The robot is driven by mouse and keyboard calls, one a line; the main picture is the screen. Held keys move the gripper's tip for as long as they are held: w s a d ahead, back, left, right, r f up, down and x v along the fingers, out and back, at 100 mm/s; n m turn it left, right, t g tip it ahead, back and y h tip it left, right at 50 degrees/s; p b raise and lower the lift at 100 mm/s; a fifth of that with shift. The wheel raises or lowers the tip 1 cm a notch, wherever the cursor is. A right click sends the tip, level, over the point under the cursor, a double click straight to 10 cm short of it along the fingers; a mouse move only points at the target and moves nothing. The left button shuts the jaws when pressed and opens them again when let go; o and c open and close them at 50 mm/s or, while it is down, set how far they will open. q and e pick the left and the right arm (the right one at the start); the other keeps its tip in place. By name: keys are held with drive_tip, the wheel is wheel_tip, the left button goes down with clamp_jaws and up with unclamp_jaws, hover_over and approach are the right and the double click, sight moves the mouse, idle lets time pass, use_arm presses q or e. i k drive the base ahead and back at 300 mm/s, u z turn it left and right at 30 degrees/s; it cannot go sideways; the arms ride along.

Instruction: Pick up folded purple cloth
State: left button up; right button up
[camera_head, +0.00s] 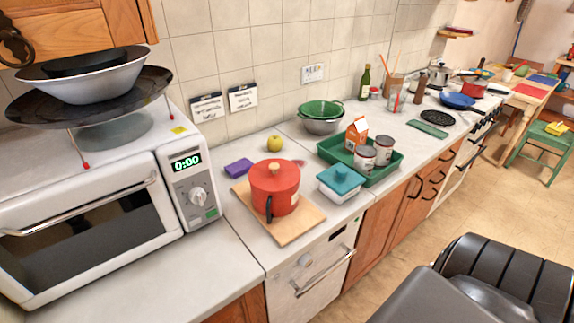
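A small folded purple cloth (239,168) lies flat on the light countertop, between the microwave and the red pot. It is close behind the left corner of the wooden board under the pot. Nothing covers it from this view. Neither of my grippers shows in the head view. A dark grey and black part at the bottom right looks like part of my own body.
A red pot (275,189) stands on a wooden board (293,228) just in front of the cloth. The white microwave (105,200) stands to its left. A yellow apple (275,144), a teal-lidded container (340,184) and a green tray (391,173) are to the right.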

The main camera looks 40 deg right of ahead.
sight(235, 170)
drive_tip(key=u, duration=3.05)
drive_tip(key=k, duration=2)
drive_tip(key=z, duration=1.9)
drive_tip(key=i, duration=0.5)
drive_tip(key=z, duration=0.45)
